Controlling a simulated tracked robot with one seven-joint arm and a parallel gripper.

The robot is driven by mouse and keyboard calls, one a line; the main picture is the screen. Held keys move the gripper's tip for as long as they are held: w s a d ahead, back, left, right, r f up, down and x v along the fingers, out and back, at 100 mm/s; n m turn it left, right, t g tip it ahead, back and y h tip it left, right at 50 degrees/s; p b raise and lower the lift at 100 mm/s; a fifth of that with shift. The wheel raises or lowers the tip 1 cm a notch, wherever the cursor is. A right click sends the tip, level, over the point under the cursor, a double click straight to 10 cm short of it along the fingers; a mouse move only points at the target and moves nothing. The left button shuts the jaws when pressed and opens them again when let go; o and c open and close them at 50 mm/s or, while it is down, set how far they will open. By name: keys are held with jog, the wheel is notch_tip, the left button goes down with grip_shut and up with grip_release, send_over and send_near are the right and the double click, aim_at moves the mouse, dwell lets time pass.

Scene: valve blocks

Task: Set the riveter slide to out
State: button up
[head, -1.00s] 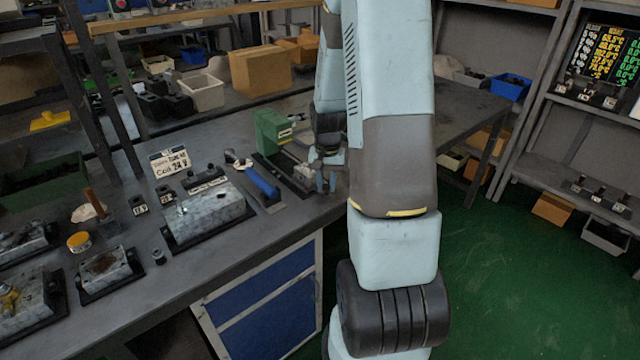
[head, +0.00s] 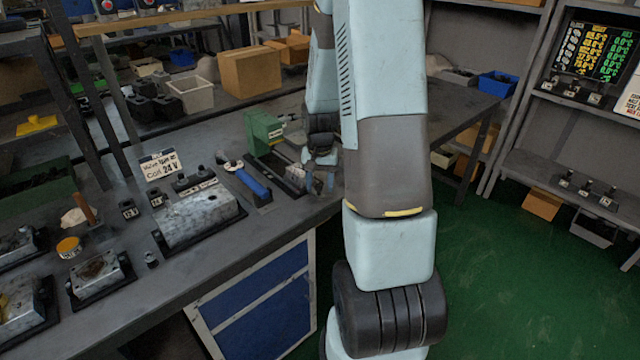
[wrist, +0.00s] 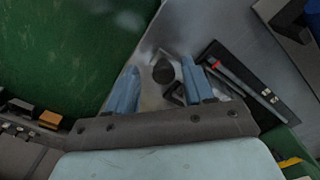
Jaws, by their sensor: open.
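The riveter has a green upright body (head: 264,133) on a long dark base near the bench's right edge. In the wrist view its dark base (wrist: 240,82) carries a narrow rail with a reddish end and small light marks, right of my fingers. My gripper (head: 318,180) is at the near end of the base in the head view, partly blending with the parts there. In the wrist view my open gripper (wrist: 160,88) has two blue fingers apart. A dark round knob (wrist: 163,72) shows between them; contact cannot be told. The slide's exact position is unclear.
A blue-handled tool (head: 250,183) lies left of the riveter. A metal valve block (head: 198,217) and a sign card (head: 160,165) are further left. A cardboard box (head: 250,72) stands behind. The green floor (head: 490,270) is open beyond the bench edge.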

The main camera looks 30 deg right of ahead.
notch_tip(320, 180, up, 14)
jog(key=shift+f, duration=0.2)
dwell(0.4)
dwell(0.4)
jog(key=s+a+r+n+t, duration=0.2)
jog(key=s+a+r+n, duration=0.1)
jog(key=s+a+r, duration=0.4)
jog(key=s+a+r+n+t, duration=0.3)
jog(key=s+a+r, duration=0.4)
jog(key=s+r, duration=0.3)
jog(key=s, duration=0.3)
jog(key=shift+s+a+n+t, duration=0.3)
jog(key=shift+a+n, duration=0.1)
